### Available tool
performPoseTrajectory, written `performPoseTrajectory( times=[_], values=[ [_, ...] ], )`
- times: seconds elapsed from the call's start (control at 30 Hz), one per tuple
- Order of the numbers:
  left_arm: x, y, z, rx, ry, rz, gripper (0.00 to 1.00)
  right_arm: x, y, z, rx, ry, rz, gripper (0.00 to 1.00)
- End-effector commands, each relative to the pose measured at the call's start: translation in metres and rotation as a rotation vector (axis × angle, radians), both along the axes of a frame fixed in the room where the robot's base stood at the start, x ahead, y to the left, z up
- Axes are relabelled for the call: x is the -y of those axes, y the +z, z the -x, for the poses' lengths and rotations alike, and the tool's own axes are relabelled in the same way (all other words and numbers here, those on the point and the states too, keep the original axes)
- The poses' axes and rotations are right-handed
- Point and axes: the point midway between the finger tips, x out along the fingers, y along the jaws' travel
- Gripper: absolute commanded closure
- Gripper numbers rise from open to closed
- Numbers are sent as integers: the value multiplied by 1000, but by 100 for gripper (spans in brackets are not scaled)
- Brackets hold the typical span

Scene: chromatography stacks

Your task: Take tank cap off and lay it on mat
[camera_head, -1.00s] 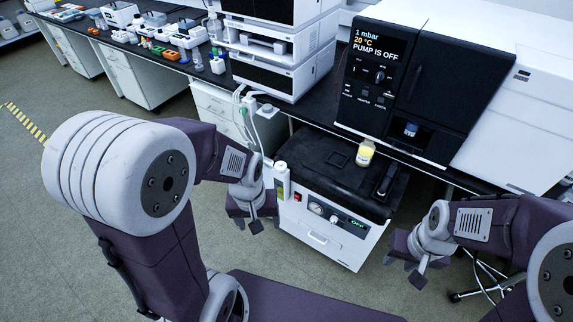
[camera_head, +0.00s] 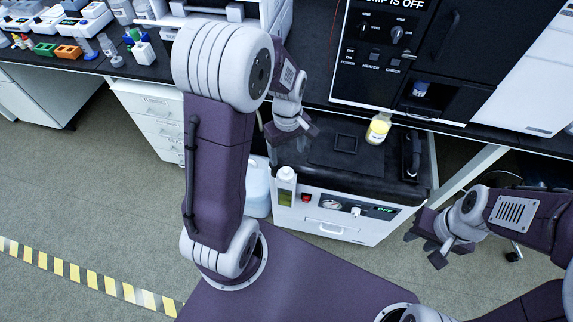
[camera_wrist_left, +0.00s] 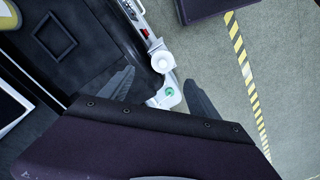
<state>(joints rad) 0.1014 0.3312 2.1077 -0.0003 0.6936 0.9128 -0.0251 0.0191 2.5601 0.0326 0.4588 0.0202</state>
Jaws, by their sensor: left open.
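The tank (camera_head: 286,191) is a narrow white container with greenish liquid at the front left of the black-topped cart. Its white cap (camera_head: 287,173) is on top. In the left wrist view the round white cap (camera_wrist_left: 162,61) shows beyond the fingertips, roughly between them. My left gripper (camera_head: 291,132) is open and empty, above the cart's left part and apart from the cap. A black mat (camera_head: 322,153) with a raised square outline (camera_head: 346,143) lies on the cart top; both appear bare. My right gripper (camera_head: 424,247) seems open and empty, right of the cart.
A jar with yellow contents (camera_head: 378,129) stands right of the mat. A black handle-like object (camera_head: 412,152) lies at the cart's right edge. A pale jug (camera_head: 257,187) stands left of the cart. A black-fronted instrument (camera_head: 395,55) rises behind.

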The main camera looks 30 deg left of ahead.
Motion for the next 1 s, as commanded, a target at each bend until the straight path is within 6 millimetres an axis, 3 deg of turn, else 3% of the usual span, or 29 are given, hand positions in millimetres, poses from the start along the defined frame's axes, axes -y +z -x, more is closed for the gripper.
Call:
performPoseTrajectory(
  times=[0.23,0.47,0.63,0.83,1.0],
  values=[
    [-3,-11,2,-10,8,1,29,0,-7,0,0,0,0,64],
    [-3,-45,3,-13,8,2,29,0,-17,0,0,0,0,64],
    [-3,-50,2,-10,8,1,29,0,-18,0,0,0,0,64],
    [-8,-87,2,-14,9,2,29,0,-30,0,0,0,0,64],
    [-8,-100,1,-9,8,1,29,0,-33,0,0,0,0,64]
  ],
)
